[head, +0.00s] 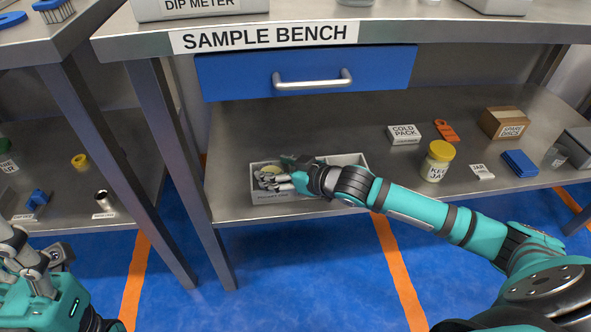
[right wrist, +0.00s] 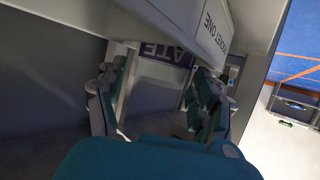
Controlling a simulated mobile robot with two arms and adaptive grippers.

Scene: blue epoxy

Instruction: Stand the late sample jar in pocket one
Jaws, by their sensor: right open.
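The pale tray (head: 348,158) sits on the lower shelf of the sample bench, near its front edge. Its wall reads POCKET ONE in the right wrist view (right wrist: 213,27). The late sample jar shows by its purple label (right wrist: 172,55), ending in "ATE", between the fingers of my right gripper (right wrist: 160,95). These fingers are open, one on each side of the jar; contact cannot be told. In the head view my right gripper (head: 276,181) is at the tray's left part and hides much of it. My left gripper (head: 38,262) is low at the left, away from the bench.
On the same shelf to the right are a yellow-lidded keep jar (head: 437,162), a cold pack (head: 404,134), an orange item (head: 446,131), a cardboard box (head: 504,123) and a blue item (head: 519,163). The bench top and drawer (head: 305,72) overhang the shelf.

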